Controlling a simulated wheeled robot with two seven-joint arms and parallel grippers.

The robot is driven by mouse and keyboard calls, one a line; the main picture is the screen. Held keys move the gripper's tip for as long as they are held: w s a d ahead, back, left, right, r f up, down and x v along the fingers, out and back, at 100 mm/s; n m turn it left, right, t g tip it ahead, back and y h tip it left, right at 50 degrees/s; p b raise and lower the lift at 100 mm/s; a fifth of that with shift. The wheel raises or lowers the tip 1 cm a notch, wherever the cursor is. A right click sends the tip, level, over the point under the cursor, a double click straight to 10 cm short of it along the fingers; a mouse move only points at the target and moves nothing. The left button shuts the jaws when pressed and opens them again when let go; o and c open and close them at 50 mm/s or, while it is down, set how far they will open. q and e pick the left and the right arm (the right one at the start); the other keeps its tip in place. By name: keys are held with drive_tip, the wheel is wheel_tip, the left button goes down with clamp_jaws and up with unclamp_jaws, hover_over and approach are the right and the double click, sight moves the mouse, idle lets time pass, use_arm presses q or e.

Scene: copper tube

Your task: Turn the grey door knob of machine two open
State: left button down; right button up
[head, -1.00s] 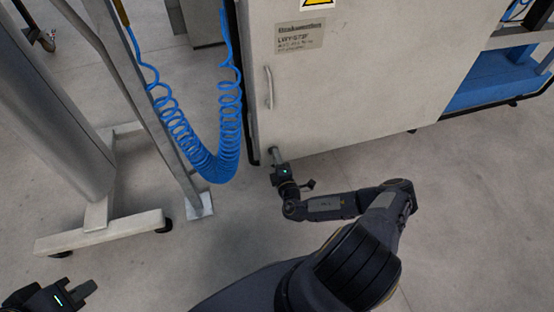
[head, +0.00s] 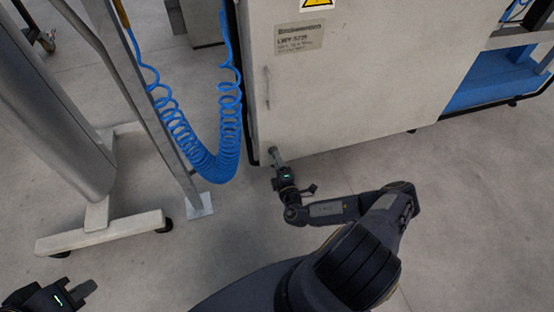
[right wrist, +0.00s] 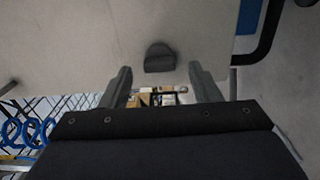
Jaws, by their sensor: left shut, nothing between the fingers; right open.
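The machine's pale door panel (head: 340,90) fills the upper right of the head view. In the right wrist view a dark grey, rounded knob (right wrist: 159,58) stands out from a pale panel. My right gripper (head: 273,153) is at the panel's lower left corner in the head view. Its open fingers (right wrist: 160,72) show in the right wrist view, one on each side of the knob's line. I cannot tell whether the fingertips reach around the knob. The knob cannot be made out in the head view. My left gripper (head: 82,291) is shut and empty at the lower left.
A slim grey bar handle (head: 267,88) is on the panel's left side. A blue coiled hose (head: 215,165) hangs left of the machine. A grey stand with a wide foot (head: 100,233) is further left. The floor in front is clear.

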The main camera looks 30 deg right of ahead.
drive_tip(key=p+v, duration=0.1)
drive_tip(key=v, duration=0.5)
drive_tip(key=shift+r, duration=0.1)
idle(0.3)
